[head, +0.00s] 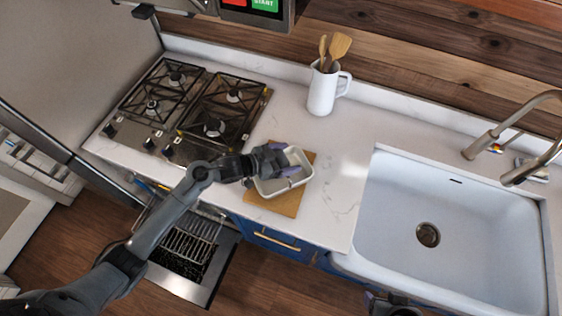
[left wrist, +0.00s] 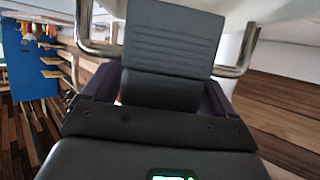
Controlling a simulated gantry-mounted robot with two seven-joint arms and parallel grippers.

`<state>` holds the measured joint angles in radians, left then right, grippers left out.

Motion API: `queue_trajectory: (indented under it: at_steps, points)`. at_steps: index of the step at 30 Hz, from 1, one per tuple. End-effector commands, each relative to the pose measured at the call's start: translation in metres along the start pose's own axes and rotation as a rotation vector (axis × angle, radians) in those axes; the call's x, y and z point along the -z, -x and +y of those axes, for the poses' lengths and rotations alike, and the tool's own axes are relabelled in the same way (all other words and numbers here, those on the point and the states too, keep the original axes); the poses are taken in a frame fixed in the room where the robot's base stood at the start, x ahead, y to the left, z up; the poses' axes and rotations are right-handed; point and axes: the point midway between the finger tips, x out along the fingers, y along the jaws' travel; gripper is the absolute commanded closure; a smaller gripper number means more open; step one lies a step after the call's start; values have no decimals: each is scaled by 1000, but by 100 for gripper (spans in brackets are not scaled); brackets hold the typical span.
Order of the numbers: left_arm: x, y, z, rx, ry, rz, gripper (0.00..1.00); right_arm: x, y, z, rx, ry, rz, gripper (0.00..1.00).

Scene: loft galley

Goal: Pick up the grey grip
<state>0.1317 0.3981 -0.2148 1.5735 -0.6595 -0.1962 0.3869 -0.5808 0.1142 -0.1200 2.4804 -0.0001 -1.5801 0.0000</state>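My left gripper (head: 280,160) reaches over a cream rectangular dish (head: 303,181) on a wooden board. In the left wrist view a broad grey ribbed grip (left wrist: 175,38) sits between the dark purple fingers, close to the palm. The fingers appear shut on it, though it hides their tips. In the head view the grey grip (head: 267,160) shows as a dark block between the purple fingers, over the dish's rear left part. Dark parts at the bottom edge look like my right gripper (head: 394,305); its fingers are not clear.
The wooden board (head: 275,204) lies near the counter's front edge. A gas hob (head: 190,108) is at left, a white jug (head: 323,91) with wooden utensils behind, and a white sink (head: 450,225) at right. An open oven (head: 190,255) with a rack is below.

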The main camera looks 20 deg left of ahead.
Motion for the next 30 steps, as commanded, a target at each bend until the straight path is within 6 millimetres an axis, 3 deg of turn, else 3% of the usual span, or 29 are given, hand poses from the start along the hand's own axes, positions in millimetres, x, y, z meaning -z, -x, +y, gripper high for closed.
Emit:
queue_trajectory:
  at_steps: [1,8,20,30]
  points:
    - [0,0,0,0,0,0,21,0,0,0,0,0,0,32]
    - [0,0,0,0,0,0,56,0,0,0,0,1,0,32]
    - [4,2,0,0,-1,1,57,-1,0,2,-8,10,-2,32]
    - [39,16,-1,1,-4,3,57,0,0,2,-7,9,-2,32]
